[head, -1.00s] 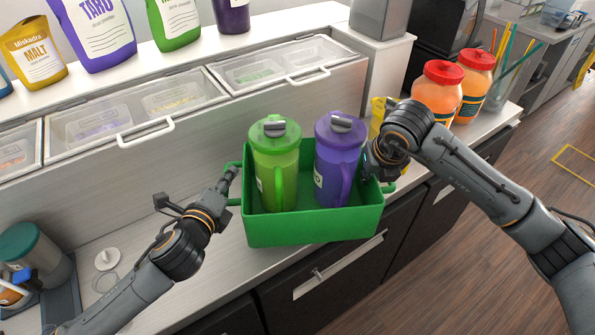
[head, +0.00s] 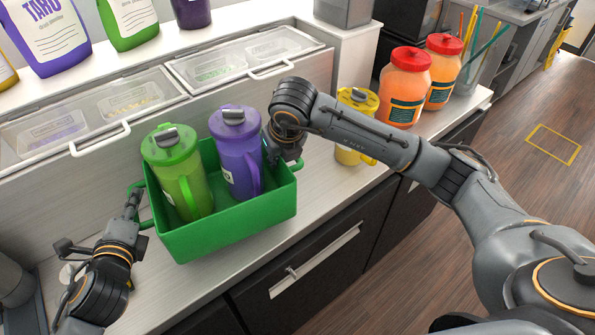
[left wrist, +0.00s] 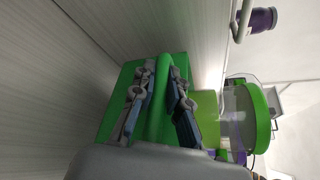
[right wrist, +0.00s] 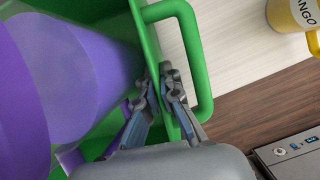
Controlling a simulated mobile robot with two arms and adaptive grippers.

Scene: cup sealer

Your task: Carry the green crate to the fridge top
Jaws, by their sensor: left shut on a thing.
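The green crate (head: 235,228) is held between my two arms at the counter's front. A green bottle (head: 180,180) and a purple bottle (head: 237,160) stand inside it. My left gripper (head: 135,200) is shut on the crate's left handle; the left wrist view shows the handle (left wrist: 161,110) between its fingers. My right gripper (right wrist: 166,85) is at the opposite end, with its fingers on either side of the crate wall next to the right handle (right wrist: 203,65). How firmly they close is unclear. Whether the crate touches the counter is unclear. I cannot identify a fridge top.
A yellow cup (head: 352,150) stands on the counter right of the crate, behind my right arm. Orange jars with red lids (head: 405,85) stand further right. Lidded bins (head: 115,105) line the back. Dark drawers (head: 300,270) lie below the counter.

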